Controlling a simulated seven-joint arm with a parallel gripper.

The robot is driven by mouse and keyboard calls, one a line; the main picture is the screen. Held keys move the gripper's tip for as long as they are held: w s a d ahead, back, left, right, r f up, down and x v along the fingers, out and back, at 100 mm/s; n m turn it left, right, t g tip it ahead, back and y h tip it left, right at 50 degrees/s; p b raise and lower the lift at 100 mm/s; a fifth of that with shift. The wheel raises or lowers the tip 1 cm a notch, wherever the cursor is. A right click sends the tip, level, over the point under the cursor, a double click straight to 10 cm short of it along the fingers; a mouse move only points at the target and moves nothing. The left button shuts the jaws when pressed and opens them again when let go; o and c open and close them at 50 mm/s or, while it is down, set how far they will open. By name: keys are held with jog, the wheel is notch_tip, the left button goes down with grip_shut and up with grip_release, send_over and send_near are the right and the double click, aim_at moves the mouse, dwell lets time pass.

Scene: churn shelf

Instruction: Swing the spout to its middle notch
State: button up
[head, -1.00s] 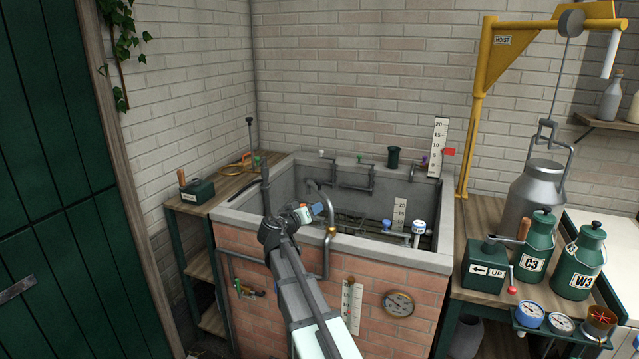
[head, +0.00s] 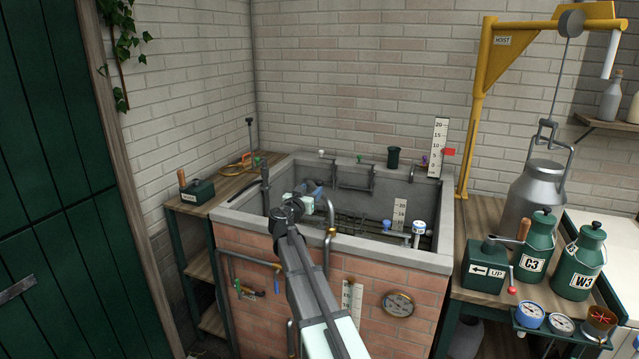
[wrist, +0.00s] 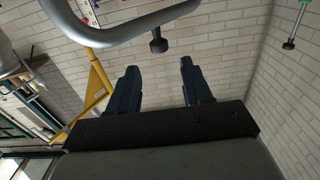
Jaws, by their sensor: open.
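The spout is a grey bent pipe (head: 331,211) rising from a brass collar (head: 331,232) at the front rim of the brick basin. My gripper (head: 316,188) is over the basin at the upper part of the spout, which my wrist and jaws partly cover. In the wrist view a grey curved tube (wrist: 120,32) with a dark knob (wrist: 158,45) crosses the top, just beyond the fingertips. My gripper (wrist: 159,64) is open there, with nothing between its two fingers. I cannot make out the spout's notches.
The basin's stone rim (head: 390,258) surrounds pipes and valves inside. A dark upright lever (head: 265,188) stands at the left rim, close to my arm. A gauge (head: 398,303) and a scale (head: 352,301) are on the front wall. A yellow hoist (head: 478,120) stands at the right.

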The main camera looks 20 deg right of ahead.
aim_at(318, 183)
jog(key=x, duration=0.8)
jog(key=shift+w+d, duration=0.15)
jog(key=shift+d, duration=0.1)
jog(key=shift+c, duration=0.2)
grip_shut()
